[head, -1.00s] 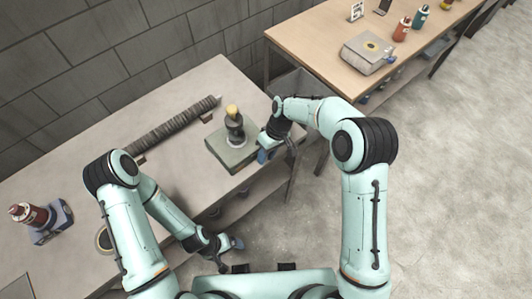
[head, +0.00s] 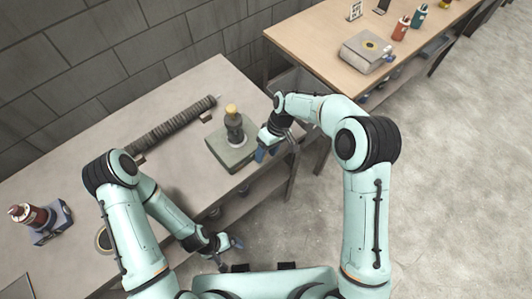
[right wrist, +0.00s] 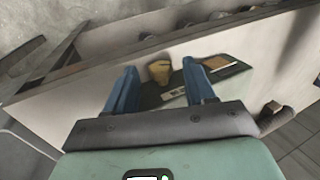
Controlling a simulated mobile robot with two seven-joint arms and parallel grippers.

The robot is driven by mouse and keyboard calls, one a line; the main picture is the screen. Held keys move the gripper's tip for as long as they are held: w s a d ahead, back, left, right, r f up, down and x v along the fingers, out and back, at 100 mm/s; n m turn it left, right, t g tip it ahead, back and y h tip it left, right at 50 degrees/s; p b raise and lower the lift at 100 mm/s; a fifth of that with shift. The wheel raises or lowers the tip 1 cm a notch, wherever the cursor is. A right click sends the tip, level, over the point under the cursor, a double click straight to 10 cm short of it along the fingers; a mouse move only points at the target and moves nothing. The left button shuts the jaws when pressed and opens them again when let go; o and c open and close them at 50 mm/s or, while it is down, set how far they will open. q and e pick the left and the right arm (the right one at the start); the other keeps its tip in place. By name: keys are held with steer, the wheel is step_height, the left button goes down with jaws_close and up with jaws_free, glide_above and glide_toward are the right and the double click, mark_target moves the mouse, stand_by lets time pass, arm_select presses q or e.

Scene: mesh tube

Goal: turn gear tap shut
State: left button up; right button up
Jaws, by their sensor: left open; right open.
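In the right wrist view the yellow knob (right wrist: 160,72) shows between the two blue fingers of the open right gripper (right wrist: 162,88). I cannot tell the gap from knob to fingers there. My left gripper (head: 230,253) is open and empty, low in front of the table edge, away from the tap.
A long dark ribbed tube (head: 170,127) lies along the grey table (head: 75,185), left of the tap. A red-brown bottle-like object (head: 30,215) on a blue-grey base stands at far left. A wooden table (head: 320,40) with a grey box (head: 367,51) and bottles is at upper right.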

arm_select(q)
steer(key=shift+w+r+p, duration=0.55)
steer(key=shift+w+r, duration=0.2)
steer(key=shift+r, duration=0.05)
arm_select(e)
steer(key=v, duration=1.2)
steer(key=shift+r, duration=0.1)
